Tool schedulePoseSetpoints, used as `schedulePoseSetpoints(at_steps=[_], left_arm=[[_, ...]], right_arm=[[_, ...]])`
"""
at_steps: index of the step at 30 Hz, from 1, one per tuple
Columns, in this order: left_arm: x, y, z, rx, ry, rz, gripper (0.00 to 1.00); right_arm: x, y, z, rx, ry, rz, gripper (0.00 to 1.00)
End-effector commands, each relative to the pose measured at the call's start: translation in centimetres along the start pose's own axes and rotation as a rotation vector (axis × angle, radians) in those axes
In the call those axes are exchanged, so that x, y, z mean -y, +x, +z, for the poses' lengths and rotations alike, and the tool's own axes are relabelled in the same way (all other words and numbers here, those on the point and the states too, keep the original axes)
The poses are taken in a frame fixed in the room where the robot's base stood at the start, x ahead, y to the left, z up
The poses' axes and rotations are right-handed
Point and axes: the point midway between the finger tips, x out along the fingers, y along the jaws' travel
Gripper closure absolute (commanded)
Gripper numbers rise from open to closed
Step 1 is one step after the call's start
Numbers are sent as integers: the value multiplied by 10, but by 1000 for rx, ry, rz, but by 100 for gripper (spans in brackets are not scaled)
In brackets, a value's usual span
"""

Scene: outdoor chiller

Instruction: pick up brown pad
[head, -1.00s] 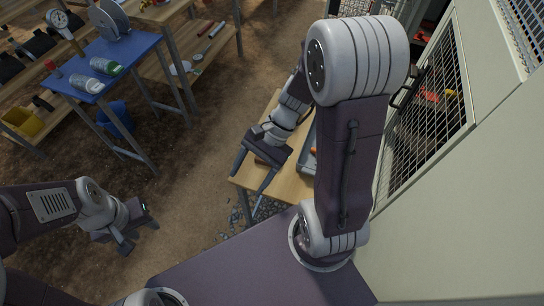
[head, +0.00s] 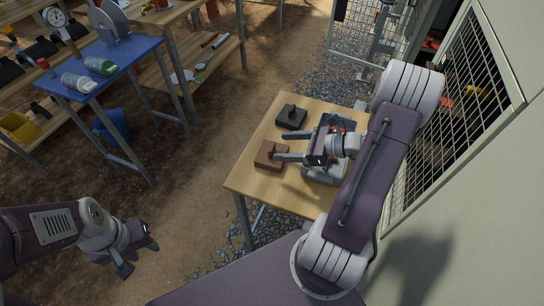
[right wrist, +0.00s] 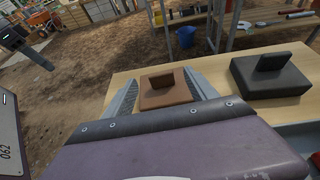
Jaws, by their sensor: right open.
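The brown pad (head: 271,155), a flat square block with a raised grip, lies on the wooden table near its left edge. It also shows in the right wrist view (right wrist: 165,98), between the two fingers and just beyond them. My right gripper (head: 281,146) is open and empty, its fingers pointing left at the pad. One fingertip is close to the pad's right side in the head view; I cannot tell if they touch. My left gripper (head: 140,259) is open and empty, low at the left, away from the table.
A similar black pad (head: 291,117) lies behind the brown one. A grey tray (head: 322,177) with red items is partly hidden under my right arm. A mesh-fronted cabinet (head: 450,110) borders the right. A blue table (head: 105,53) stands far left, with bare ground between.

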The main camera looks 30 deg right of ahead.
Motion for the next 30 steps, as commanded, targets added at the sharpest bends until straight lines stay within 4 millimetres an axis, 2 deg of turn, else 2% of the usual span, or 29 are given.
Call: schedulePoseSetpoints(at_steps=[3,9,12,19,26,30], left_arm=[[0,1,0,0,0,0,61],[0,8,1,0,0,0,61],[0,9,1,0,0,0,61],[0,9,1,0,0,0,61],[0,9,1,0,0,0,61],[0,9,1,0,0,0,61]], right_arm=[[0,5,-1,0,0,1,34],[0,41,-5,0,-1,5,34],[0,51,-4,-1,-2,3,34],[1,52,-4,-1,-1,-1,34],[1,52,-4,-1,-1,0,98],[1,52,-3,0,-2,0,100]])
